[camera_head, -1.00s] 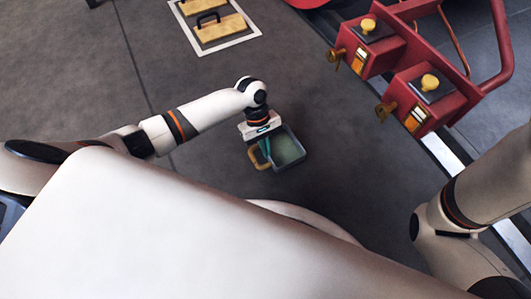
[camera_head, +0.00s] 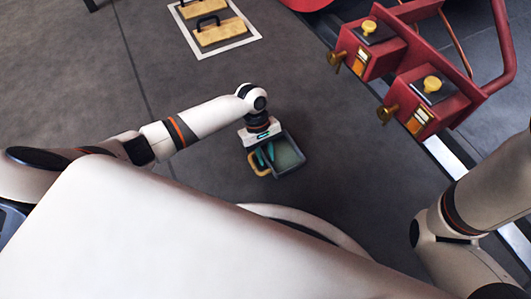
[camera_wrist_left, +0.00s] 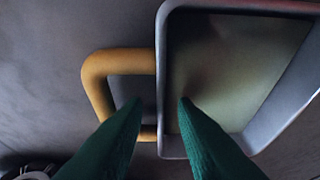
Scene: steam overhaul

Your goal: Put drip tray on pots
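The drip tray (camera_head: 301,157) is a grey open tray with a greenish floor and a yellow loop handle (camera_head: 257,166) on its left. It lies on the floor below my left gripper (camera_head: 264,158). In the left wrist view, the gripper's (camera_wrist_left: 161,102) two green fingers are apart. One tip is over the handle's (camera_wrist_left: 100,88) opening, the other over the tray's inside, with the tray's (camera_wrist_left: 163,60) wall between them. I cannot tell whether they touch it. Two red boxes with yellow knobs (camera_head: 431,84) at upper right may be the pots. My right gripper is out of view.
Two wooden blocks with black handles (camera_head: 222,33) lie inside a white floor outline at the top. Red pipework (camera_head: 503,50) and brass fittings (camera_head: 387,114) project around the red boxes. The grey floor between the tray and boxes is clear.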

